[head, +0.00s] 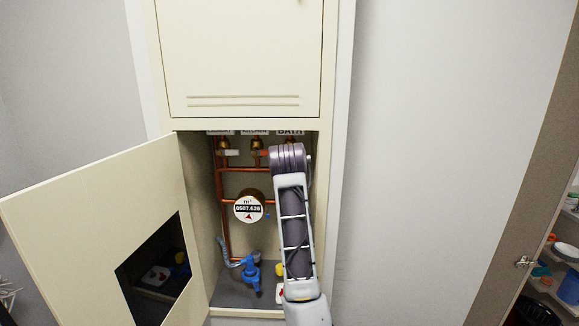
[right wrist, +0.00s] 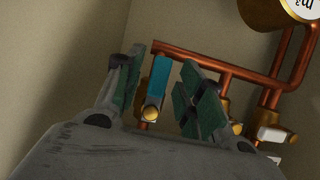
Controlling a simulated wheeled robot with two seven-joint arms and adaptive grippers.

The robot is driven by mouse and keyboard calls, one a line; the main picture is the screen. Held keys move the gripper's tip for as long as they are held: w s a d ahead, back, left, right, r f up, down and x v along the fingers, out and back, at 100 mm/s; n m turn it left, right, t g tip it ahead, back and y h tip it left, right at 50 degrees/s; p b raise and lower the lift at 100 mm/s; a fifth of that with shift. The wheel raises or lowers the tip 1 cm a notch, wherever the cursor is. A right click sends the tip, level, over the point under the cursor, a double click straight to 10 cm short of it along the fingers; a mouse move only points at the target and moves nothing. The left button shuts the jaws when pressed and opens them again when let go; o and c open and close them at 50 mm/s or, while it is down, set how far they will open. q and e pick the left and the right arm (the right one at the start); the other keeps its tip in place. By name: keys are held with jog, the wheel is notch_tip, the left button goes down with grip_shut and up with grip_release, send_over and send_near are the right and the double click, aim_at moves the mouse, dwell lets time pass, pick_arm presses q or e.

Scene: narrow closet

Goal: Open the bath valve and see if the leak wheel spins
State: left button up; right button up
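The water meter (head: 248,209) has a white dial with a red triangular wheel. Whether the wheel turns cannot be told from one moment. The label (head: 290,132) at the top right appears to read BATH. My right arm hides the valve below it in the head view. In the right wrist view, a valve with a blue handle (right wrist: 159,76) and brass body stands between the fingers. Its handle points up in that picture. My right gripper (right wrist: 155,90) is open around the handle; contact cannot be told. The meter's edge (right wrist: 300,10) shows at top right. My left gripper is out of view.
The cabinet door (head: 100,225) hangs open to the left. Two more valves, one white-handled (head: 228,153) and one orange-handled (head: 262,153), sit left of my arm. Copper pipes (head: 222,195) and a blue fitting (head: 250,272) crowd the cabinet. Shelves stand far right.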

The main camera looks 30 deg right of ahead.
jog(key=v, duration=1.2)
jog(key=shift+f, duration=0.2)
dwell(0.4)
